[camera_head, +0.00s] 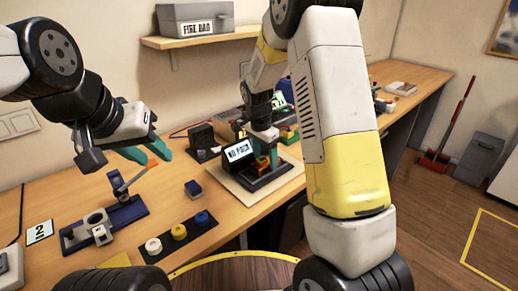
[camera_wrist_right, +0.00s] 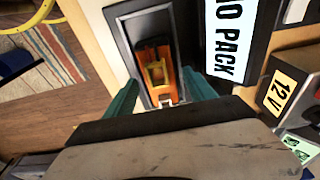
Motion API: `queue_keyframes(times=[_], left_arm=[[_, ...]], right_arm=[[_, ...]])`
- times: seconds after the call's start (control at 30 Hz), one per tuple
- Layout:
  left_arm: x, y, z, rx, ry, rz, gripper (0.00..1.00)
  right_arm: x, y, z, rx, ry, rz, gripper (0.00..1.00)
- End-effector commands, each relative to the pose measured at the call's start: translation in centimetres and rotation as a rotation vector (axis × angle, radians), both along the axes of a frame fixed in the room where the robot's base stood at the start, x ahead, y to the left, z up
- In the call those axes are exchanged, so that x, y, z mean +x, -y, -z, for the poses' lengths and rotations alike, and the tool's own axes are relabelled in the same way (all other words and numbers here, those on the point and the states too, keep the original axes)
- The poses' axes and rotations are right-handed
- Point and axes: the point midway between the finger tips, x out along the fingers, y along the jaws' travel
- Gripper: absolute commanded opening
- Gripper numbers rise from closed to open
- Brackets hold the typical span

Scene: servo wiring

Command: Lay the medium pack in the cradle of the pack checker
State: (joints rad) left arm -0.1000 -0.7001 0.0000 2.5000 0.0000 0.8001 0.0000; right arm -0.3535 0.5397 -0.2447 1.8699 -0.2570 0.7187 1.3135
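The pack checker (camera_head: 246,182) stands at the middle of the table, its screen (camera_head: 238,151) reading NO PACK. An orange pack with a yellow frame-like top (camera_wrist_right: 158,75) lies in the dark cradle (camera_wrist_right: 126,28); I cannot confirm its size or whether it is fully seated. It shows in the head view (camera_head: 262,163). My right gripper (camera_wrist_right: 160,80) is above the cradle, its teal fingers apart, one on each side of the pack, with small gaps visible.
A blue fixture (camera_head: 127,213) and a dark strip with white, yellow and blue round parts (camera_head: 179,232) lie at the front left. A 12 V label (camera_wrist_right: 281,93) is beside the checker. A shelf (camera_head: 190,37) hangs above.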

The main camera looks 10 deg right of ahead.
Motion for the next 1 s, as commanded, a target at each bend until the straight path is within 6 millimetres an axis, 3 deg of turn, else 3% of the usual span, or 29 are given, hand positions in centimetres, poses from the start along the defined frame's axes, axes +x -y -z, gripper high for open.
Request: queue_keyframes(times=[0.37, 0.8, 1.0], left_arm=[[0.0, 0.0, 0.0, 0.0, 0.0, 0.0, 0.36], [0.0, 0.0, 0.0, 0.0, 0.0, 0.0, 0.36], [0.0, 0.0, 0.0, 0.0, 0.0, 0.0, 0.36]], right_arm=[[0.0, -0.1, -0.7, 0.0, 0.001, 0.0, 0.63], [-0.7, -1.2, -9.3, 0.001, 0.004, -0.001, 0.63], [-0.9, -1.4, -11.7, 0.001, 0.002, 0.0, 0.63]])
